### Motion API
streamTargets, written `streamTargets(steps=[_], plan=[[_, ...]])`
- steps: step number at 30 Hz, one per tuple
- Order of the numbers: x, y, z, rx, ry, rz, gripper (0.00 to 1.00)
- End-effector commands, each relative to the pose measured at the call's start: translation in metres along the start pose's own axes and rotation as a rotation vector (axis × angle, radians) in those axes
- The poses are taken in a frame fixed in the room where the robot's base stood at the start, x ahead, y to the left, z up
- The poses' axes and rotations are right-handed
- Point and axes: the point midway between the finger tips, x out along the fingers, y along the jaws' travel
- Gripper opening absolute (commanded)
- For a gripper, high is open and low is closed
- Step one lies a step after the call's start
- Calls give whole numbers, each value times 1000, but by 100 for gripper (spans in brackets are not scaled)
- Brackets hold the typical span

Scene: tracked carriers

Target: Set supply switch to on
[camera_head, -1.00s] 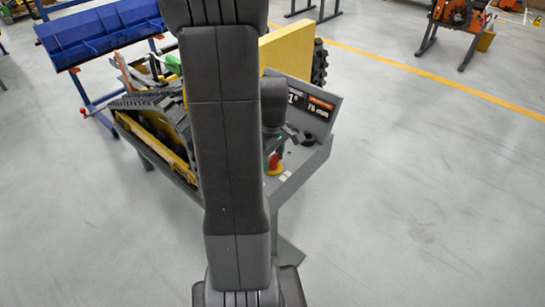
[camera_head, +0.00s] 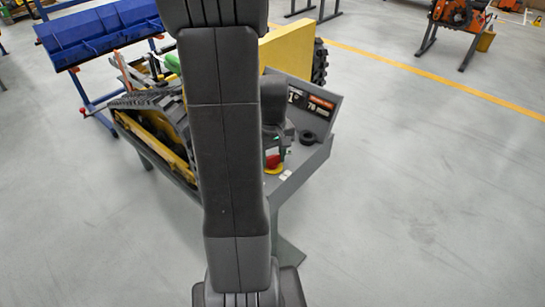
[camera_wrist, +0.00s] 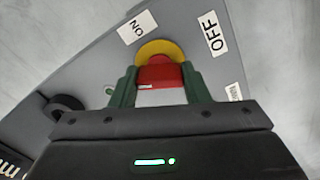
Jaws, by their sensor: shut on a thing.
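The supply switch is a red knob (camera_wrist: 160,75) on a yellow round base (camera_wrist: 163,47), set in a grey panel. An ON label (camera_wrist: 137,27) lies to its upper left and an OFF label (camera_wrist: 213,33) to its upper right in the wrist view. My gripper (camera_wrist: 160,84) has its green fingers on either side of the knob and is shut on it. The fingers hide the knob's sides, and I cannot tell which label it points to. In the head view the red knob (camera_head: 272,161) shows just right of my arm.
The grey stand (camera_head: 308,160) carries a sign board, a black ring (camera_head: 308,138) and a tracked carrier (camera_head: 150,120). A yellow block (camera_head: 287,48) stands behind.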

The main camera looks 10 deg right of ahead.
Motion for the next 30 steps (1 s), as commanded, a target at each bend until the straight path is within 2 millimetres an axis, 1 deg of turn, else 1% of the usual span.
streamTargets(steps=[21,30], plan=[[0,0,0,680,1,1,19],[-1,0,0,926,1,1,19]])
